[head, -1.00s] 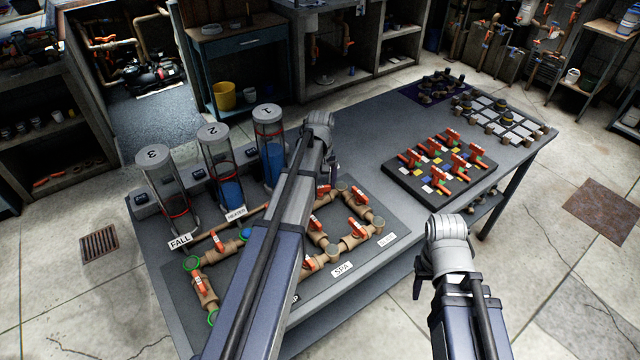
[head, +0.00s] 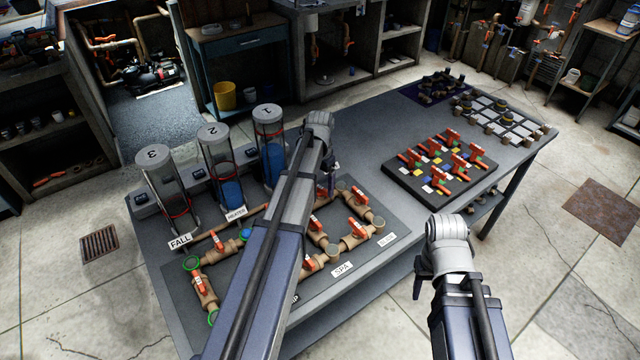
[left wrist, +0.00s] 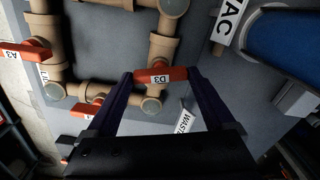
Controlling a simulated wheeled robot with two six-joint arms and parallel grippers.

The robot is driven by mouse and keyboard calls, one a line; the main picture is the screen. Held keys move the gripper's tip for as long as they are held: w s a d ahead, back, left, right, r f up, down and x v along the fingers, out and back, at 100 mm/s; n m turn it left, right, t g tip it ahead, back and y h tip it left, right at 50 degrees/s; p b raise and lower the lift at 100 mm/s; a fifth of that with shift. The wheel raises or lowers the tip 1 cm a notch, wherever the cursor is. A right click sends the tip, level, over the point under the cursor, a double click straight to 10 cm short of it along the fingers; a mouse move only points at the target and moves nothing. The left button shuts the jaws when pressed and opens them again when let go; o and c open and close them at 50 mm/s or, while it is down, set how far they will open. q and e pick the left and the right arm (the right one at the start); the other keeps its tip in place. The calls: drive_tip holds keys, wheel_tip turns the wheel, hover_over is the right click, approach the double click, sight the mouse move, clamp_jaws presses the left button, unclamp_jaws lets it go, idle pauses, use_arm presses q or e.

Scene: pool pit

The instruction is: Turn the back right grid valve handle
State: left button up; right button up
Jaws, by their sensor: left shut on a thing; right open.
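The pipe grid (head: 325,239) of tan pipes with orange-red valve handles lies on a dark board on the table. In the left wrist view a red handle marked D3 (left wrist: 160,75) sits on a tan pipe corner at the grid's back right. My left gripper (left wrist: 160,74) has a finger at each end of this handle and is shut on it. In the head view my left gripper (head: 329,184) is low over the back of the grid, and my arm hides much of the handle and the middle pipes. My right gripper (head: 420,287) is open, off the table's front edge.
Three clear cylinders, one of them marked 1 (head: 269,150), stand behind the grid on the left. A black board (head: 399,181) with several red valves lies to the right. A WASTE label (left wrist: 184,117) is near the held handle.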

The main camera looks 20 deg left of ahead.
sight(320, 187)
use_arm(q)
drive_tip(key=shift+m, duration=1.8)
drive_tip(key=o, duration=1.1)
drive_tip(key=shift+r, duration=0.1)
wheel_tip(320, 187, up, 8)
drive_tip(key=p, duration=0.8)
drive_tip(key=shift+f, duration=0.2)
